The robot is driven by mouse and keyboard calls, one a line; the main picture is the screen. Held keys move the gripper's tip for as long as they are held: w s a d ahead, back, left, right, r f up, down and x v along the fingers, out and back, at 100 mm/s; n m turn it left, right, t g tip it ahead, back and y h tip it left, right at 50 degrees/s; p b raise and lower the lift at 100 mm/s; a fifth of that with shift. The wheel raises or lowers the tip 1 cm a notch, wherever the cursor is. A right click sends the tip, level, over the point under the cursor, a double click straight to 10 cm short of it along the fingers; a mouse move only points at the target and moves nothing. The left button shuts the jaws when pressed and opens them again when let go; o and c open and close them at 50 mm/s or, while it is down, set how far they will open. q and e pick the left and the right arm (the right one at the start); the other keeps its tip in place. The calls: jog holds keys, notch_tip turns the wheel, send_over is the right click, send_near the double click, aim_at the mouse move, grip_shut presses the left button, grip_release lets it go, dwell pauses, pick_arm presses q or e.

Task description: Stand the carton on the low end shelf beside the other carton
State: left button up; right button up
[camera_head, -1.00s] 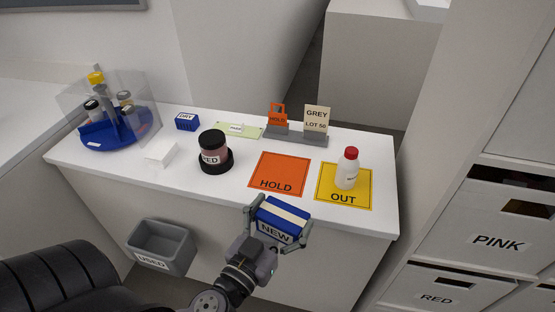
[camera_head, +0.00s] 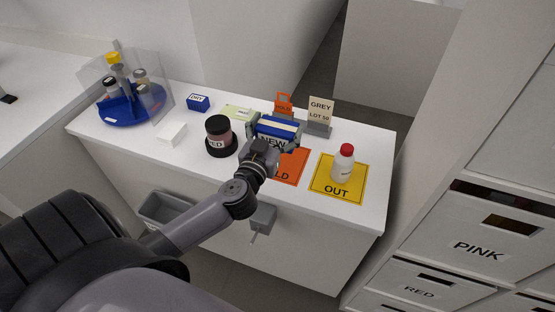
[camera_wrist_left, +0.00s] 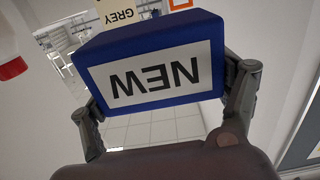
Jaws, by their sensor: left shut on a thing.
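My left gripper (camera_head: 275,136) is shut on a blue carton (camera_head: 277,127) with a white band and a label reading NEW. It holds the carton above the counter, in front of the card stand and over the back of the orange HOLD mat. In the left wrist view the carton (camera_wrist_left: 150,66) fills the upper middle, its label upside down, with a finger on each side. A small blue block (camera_head: 198,103) labelled DRY sits at the counter's back; I cannot tell if it is the other carton. I cannot make out a low end shelf. My right gripper is not in view.
A grey USED bin (camera_head: 160,206) is below. Drawers (camera_head: 470,240) stand at right.

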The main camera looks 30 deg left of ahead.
aim_at(277, 145)
pick_arm(q)
notch_tip(277, 145, down, 6)
jog(key=shift+b, duration=1)
notch_tip(277, 145, down, 4)
jog(key=b, duration=0.2)
jog(key=shift+f+b, duration=0.15)
jog(key=shift+b, duration=0.15)
jog(key=o, duration=1.2)
jog(key=shift+c, duration=0.2)
